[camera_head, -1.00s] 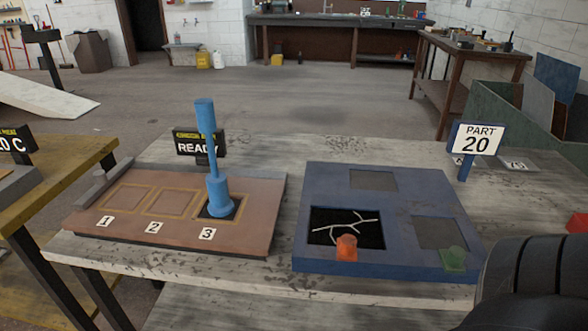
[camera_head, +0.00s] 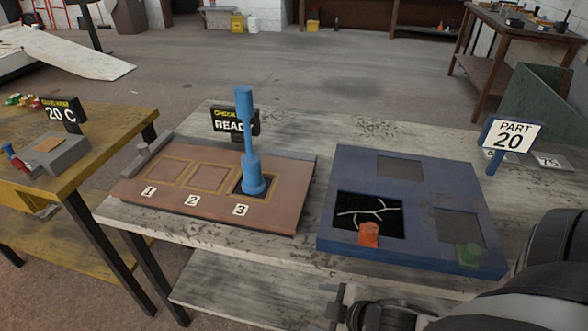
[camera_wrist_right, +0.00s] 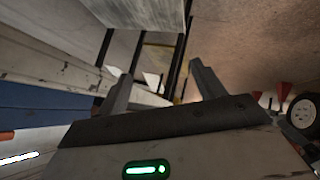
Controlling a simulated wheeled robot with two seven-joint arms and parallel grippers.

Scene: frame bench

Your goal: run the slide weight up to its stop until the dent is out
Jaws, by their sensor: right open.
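A blue upright tool with a thin rod, likely the slide puller (camera_head: 249,140), stands on square 3 of a brown panel (camera_head: 270,215). Its thicker lower cylinder, which may be the slide weight (camera_head: 253,173), sits at the bottom of the rod. A wider grip tops the rod. The square beneath is dark; I cannot make out a dent. My right gripper (camera_head: 338,302) is low at the table's front edge, apart from the tool. In the right wrist view its fingers (camera_wrist_right: 163,88) are spread, with nothing between them. My left gripper is out of view.
A blue frame (camera_head: 420,165) with dark and grey windows, an orange block (camera_head: 369,234) and a green block (camera_head: 468,254) lies right of the panel. A sign reads PART 20 (camera_head: 511,134). A READY sign (camera_head: 234,122) stands behind the tool. A yellow bench (camera_head: 110,140) is at left.

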